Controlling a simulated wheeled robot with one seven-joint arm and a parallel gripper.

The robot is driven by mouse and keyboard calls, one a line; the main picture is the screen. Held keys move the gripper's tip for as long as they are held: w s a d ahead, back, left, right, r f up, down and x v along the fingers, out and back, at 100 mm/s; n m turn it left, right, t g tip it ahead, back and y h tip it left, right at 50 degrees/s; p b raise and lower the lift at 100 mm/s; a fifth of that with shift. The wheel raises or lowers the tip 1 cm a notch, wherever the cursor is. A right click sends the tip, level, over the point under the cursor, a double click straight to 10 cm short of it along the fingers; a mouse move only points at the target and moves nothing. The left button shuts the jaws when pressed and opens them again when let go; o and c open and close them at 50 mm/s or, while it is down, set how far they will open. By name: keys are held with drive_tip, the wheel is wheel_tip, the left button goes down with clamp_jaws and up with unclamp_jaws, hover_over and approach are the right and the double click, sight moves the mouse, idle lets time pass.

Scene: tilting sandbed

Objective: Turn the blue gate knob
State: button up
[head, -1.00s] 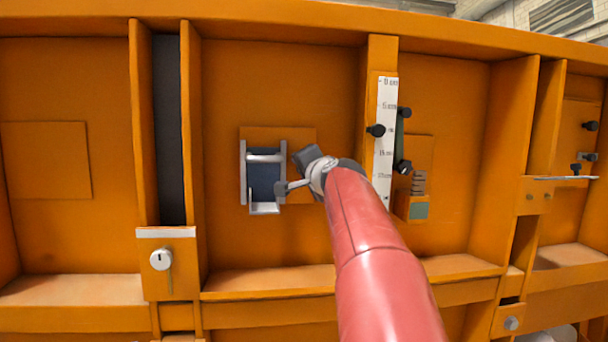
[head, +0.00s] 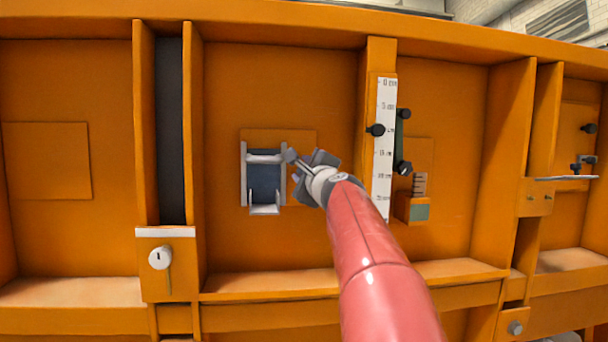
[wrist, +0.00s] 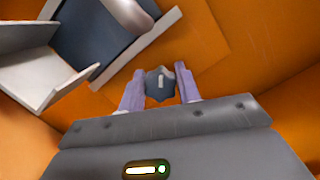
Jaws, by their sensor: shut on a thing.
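The gate knob (wrist: 160,88) is a small, faceted, dark blue-grey knob with a white mark, on the orange panel beside the gate. My gripper (head: 300,166) is at the gate's right side, in front of the panel. In the wrist view its two pale fingers stand on either side of the knob, shut on it. The gate (head: 265,180) has a dark blue face in a pale metal frame with a small lip at the bottom; it also shows in the wrist view (wrist: 85,35). In the head view my gripper hides the knob.
A white scale (head: 384,150) with black knobs is on the post to the right. A small orange block (head: 411,207) with a green face is beyond it. A white round knob (head: 160,258) is at lower left. The bay left of the gate is clear.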

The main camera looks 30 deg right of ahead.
drive_tip(key=m, duration=0.5)
drive_tip(key=shift+t+h+b, duration=0.3)
drive_tip(key=shift+h+b, duration=0.1)
drive_tip(key=m+h, duration=0.1)
drive_tip(key=m, duration=0.4)
drive_tip(key=shift+m+h, duration=0.3)
drive_tip(key=o, duration=1)
drive_tip(key=shift+c, duration=0.2)
drive_tip(key=shift+s+b, duration=0.1)
drive_tip(key=shift+b, duration=0.25)
drive_tip(key=b+v, duration=0.3)
drive_tip(key=v, duration=0.4)
drive_tip(key=shift+s, duration=0.35)
